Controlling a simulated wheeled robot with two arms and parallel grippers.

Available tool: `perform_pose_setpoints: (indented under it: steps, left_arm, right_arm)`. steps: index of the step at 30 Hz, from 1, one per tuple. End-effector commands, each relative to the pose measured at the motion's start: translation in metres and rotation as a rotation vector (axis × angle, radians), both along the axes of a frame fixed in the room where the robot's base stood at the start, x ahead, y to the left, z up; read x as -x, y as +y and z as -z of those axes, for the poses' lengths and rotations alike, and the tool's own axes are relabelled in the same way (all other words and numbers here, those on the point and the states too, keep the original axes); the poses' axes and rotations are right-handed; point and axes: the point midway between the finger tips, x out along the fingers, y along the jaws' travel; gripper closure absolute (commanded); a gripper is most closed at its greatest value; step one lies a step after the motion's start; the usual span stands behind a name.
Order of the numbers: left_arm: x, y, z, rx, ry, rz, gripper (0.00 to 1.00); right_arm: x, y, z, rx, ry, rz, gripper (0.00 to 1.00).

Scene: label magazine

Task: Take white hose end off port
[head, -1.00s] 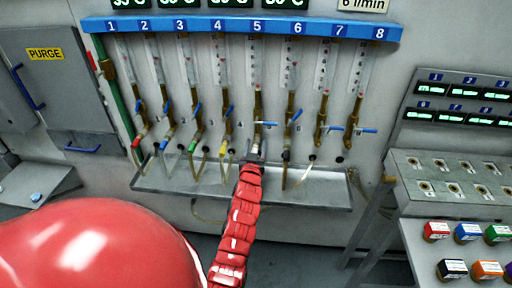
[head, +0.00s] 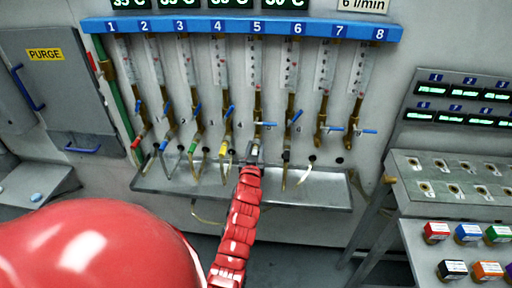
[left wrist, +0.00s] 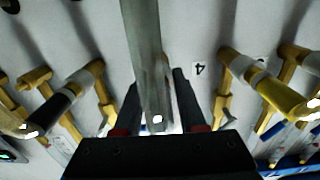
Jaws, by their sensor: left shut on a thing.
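The white hose end (left wrist: 145,60) runs down the middle of the left wrist view as a pale grey-white tube between my two dark fingers. My left gripper (left wrist: 157,100) is shut on it. In the head view my left gripper (head: 253,153) is just below the brass valve of port 5 (head: 259,110), over the tray. The hose end is mostly hidden there by the gripper. I cannot tell whether it still touches the port. My right gripper is not in view.
A yellow hose end (head: 223,150) hangs close on the left and a black one (head: 286,156) on the right. A metal tray (head: 325,190) lies below the ports. A rack of coloured blocks (head: 468,233) stands at the right.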

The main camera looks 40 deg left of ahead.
Motion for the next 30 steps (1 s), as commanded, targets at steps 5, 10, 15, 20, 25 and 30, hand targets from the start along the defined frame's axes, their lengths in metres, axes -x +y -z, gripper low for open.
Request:
perform_pose_setpoints:
  steps: [5,10,15,20,25,30]
  left_arm:
    - [0.007,-0.004,0.002,0.002,0.003,0.0,1.0]
    - [0.012,-0.007,0.0,0.001,0.0,0.0,1.0]
    - [0.018,-0.011,0.0,0.001,-0.001,0.0,1.0]
    - [0.024,-0.015,0.001,0.002,0.001,0.0,1.0]
    - [0.029,-0.018,0.001,0.001,0.0,0.001,1.0]
    - [0.035,-0.022,-0.001,-0.001,-0.003,0.001,1.0]
  right_arm:
    - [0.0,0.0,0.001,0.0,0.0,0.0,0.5]
    - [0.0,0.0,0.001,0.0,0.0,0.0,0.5]
    - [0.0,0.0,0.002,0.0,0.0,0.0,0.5]
    - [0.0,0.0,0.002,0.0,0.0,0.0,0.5]
    - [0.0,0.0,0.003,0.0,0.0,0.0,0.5]
    - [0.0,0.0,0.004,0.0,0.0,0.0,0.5]
